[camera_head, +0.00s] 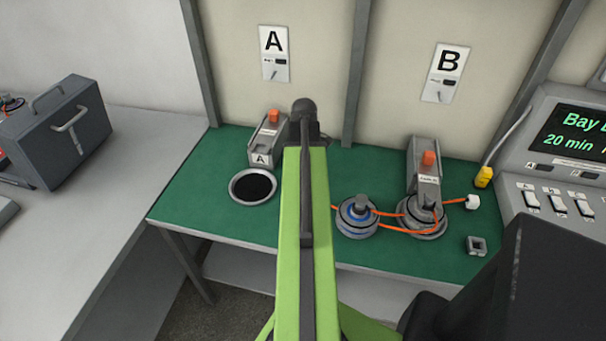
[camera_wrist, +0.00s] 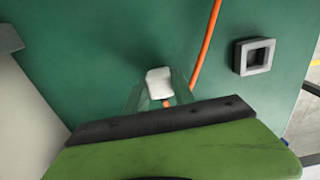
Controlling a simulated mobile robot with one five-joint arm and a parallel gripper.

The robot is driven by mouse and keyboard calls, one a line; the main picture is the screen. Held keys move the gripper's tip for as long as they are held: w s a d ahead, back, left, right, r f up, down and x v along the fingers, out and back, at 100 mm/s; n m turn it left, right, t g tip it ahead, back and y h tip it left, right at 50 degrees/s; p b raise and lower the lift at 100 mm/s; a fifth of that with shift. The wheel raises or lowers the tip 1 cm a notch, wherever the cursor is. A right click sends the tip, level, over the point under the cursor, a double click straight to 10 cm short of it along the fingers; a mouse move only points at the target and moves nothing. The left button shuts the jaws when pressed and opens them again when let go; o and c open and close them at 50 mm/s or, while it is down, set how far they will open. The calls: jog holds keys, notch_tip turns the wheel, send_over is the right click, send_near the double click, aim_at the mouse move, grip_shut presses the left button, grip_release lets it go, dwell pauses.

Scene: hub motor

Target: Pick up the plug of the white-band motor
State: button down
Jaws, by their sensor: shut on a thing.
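In the wrist view, a white plug (camera_wrist: 159,77) sits between the see-through fingers of my gripper (camera_wrist: 162,92), which is shut on it. An orange cable (camera_wrist: 208,45) runs upward in that view from beside the plug. In the head view my green arm hides my gripper and this plug. A grey motor (camera_head: 424,228) sits on the stand at B; I cannot make out a white band on it. A motor with a blue band (camera_head: 357,218) stands left of it. Orange cables cross between them, so I cannot tell which motor the held plug belongs to.
Another white plug (camera_head: 472,202) lies at the right on the green bench (camera_head: 190,205), behind a square grey holder (camera_head: 469,245). A similar square holder (camera_wrist: 239,58) is right of my gripper in the wrist view. An empty ring (camera_head: 233,190) lies before stand A.

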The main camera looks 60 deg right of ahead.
jog(key=shift+r+p, duration=0.6)
jog(key=shift+r, duration=0.05)
notch_tip(320, 180, up, 4)
jog(key=p, duration=0.4)
jog(key=shift+s, duration=0.1)
jog(key=s+r+p, duration=0.5)
jog(key=s, duration=0.6)
jog(key=shift+s+r+p, duration=0.25)
jog(key=shift+r+p, duration=0.1)
jog(key=shift+a, duration=0.1)
